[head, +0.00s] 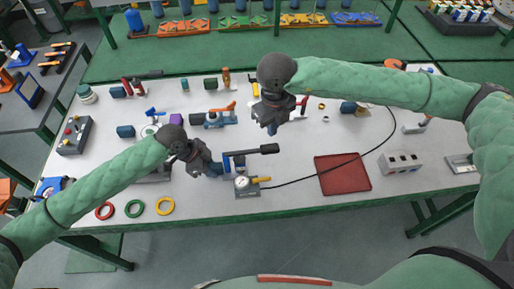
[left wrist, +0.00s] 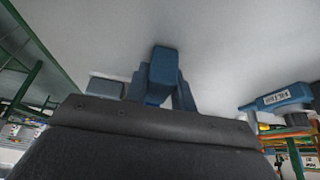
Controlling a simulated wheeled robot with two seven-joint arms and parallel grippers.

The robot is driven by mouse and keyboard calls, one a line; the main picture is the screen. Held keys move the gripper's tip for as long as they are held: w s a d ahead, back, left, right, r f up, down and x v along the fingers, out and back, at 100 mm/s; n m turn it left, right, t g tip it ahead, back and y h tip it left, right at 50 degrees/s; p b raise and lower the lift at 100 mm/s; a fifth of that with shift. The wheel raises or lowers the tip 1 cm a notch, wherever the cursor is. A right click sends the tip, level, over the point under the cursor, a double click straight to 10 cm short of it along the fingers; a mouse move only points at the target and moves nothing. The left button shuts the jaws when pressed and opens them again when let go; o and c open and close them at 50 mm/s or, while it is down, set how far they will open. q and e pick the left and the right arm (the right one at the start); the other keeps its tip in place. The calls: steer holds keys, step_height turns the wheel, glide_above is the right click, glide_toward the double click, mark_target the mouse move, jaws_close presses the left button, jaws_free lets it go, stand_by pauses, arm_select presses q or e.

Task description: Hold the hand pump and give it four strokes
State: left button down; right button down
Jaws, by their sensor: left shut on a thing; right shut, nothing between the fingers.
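The hand pump (head: 243,187) stands near the front edge of the white table, with a round gauge, a yellow lever and a blue arm ending in a black grip (head: 268,149). My left gripper (head: 213,169) is at the pump's left side, shut on a blue part of it. In the left wrist view a blue block (left wrist: 163,70) sits between my left fingers (left wrist: 160,97). The exact contact is partly hidden in the head view. My right gripper (head: 272,129) is shut and empty, above the table behind the pump and apart from the black grip.
A grey box with sockets (head: 403,163) stands further right. Red, green and yellow rings (head: 135,208) lie front left.

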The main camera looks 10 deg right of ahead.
mark_target(271, 147)
steer(key=shift+f, duration=3.05)
steer(key=shift+f, duration=1.95)
steer(key=shift+r, duration=1.95)
steer(key=shift+f, duration=0.1)
